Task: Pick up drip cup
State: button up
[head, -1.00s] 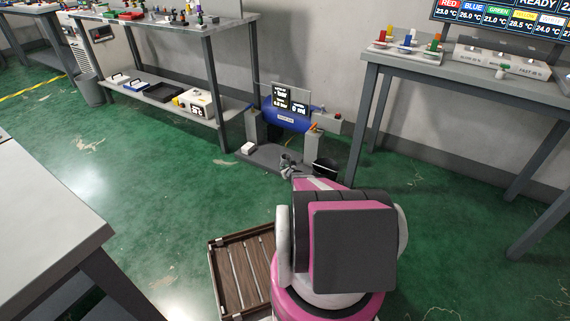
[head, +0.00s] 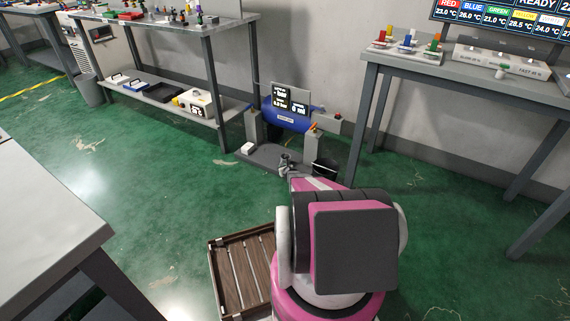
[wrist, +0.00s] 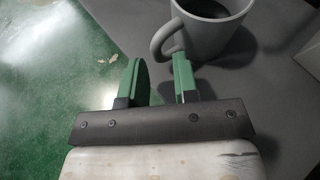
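The drip cup looks like a grey mug (wrist: 212,32) in the wrist view, standing upright at the top centre with its handle toward the left. My gripper (wrist: 158,68) has two green fingers set apart with a gap between them. The handle is just beyond the fingertips, in front of the gap and close to the right finger. I cannot tell whether that finger touches the cup. In the head view my gripper (head: 286,169) is small beside the compressor, and the cup is hard to make out there.
A blue compressor tank (head: 286,118) with a display stands on a grey base (head: 262,157). A black bucket (head: 325,170) is close on the right. A workbench (head: 455,82) stands at the right and a shelf table (head: 165,105) behind.

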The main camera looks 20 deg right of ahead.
jog(key=shift+x, duration=1)
jog(key=shift+s, duration=0.1)
grip_shut()
jog(key=shift+r, duration=0.1)
